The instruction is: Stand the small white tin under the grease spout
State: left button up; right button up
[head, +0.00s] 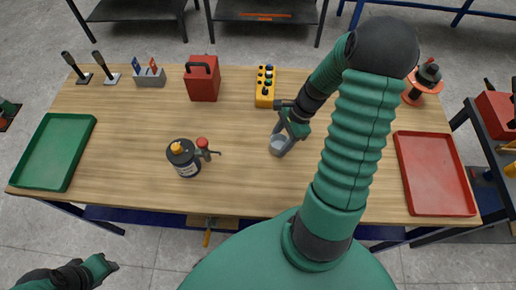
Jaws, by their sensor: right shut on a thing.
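The grease dispenser (183,160) is a dark pot with a yellow cap and a pale label, standing left of the table's middle. Its red knob (202,143) and short spout (213,153) point right. The small pale grey-white tin (278,146) is at the middle of the table, right of the spout and apart from it. My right gripper (284,137) is shut on the tin from above and partly covers it. I cannot tell whether the tin touches the table. My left gripper (108,264) is low at the left, off the table; its fingers are unclear.
A green tray (48,178) is at the left and a red tray (460,210) at the right. A red toolbox (202,78), a yellow button box (265,88) and a grey holder (150,77) stand along the back. Bare wood lies between spout and tin.

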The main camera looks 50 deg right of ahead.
jog(key=w+a+r+p, duration=0.2)
jog(key=w+a+r, duration=0.2)
jog(key=a+r, duration=0.15)
send_near(220, 168)
jog(key=f, duration=0.2)
jog(key=d+f, duration=0.1)
jog(key=shift+s+d+f+b, duration=0.1)
jog(key=shift+s+f+b, duration=0.2)
jog(key=shift+s, duration=0.05)
jog(key=shift+f, duration=0.2)
jog(key=a, duration=0.1)
jog(key=w+a, duration=0.1)
jog(key=a+p, duration=0.1)
jog(key=a, duration=0.1)
jog(key=shift+w+f, duration=0.3)
jog(key=shift+w, duration=0.05)
jog(key=shift+d+f, duration=0.1)
jog(key=shift+f, duration=0.25)
jog(key=shift+d, duration=0.1)
jog(key=shift+f, duration=0.1)
